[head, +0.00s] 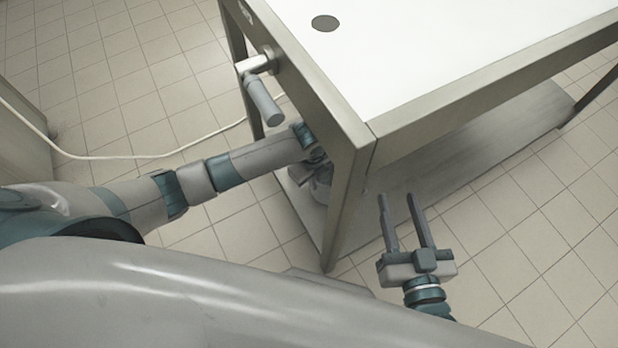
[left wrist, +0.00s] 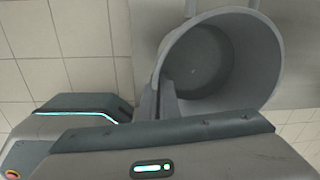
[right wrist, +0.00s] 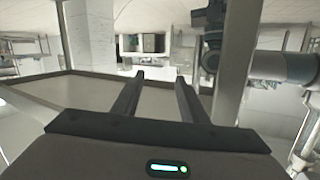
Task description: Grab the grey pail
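The grey pail (left wrist: 225,62) fills the upper right of the left wrist view, its round mouth facing the camera and its inside looking empty. In the head view, only a bit of the pail (head: 322,188) shows, behind the table's front leg and my left gripper. My left gripper (left wrist: 160,88) has its fingers close together at the pail's near-left wall, one inside and one outside, and looks shut on it. Whether the pail rests on the lower shelf is hidden. My right gripper (head: 405,215) is open and empty, right of the table's front leg.
A white-topped table (head: 420,50) with a metal frame stands ahead. Its leg (head: 345,205) is close beside my left gripper. A grey lower shelf (head: 450,170) lies beneath. A tap-like handle (head: 262,98) juts from the table's left side. A white cable (head: 150,156) lies on the tiled floor.

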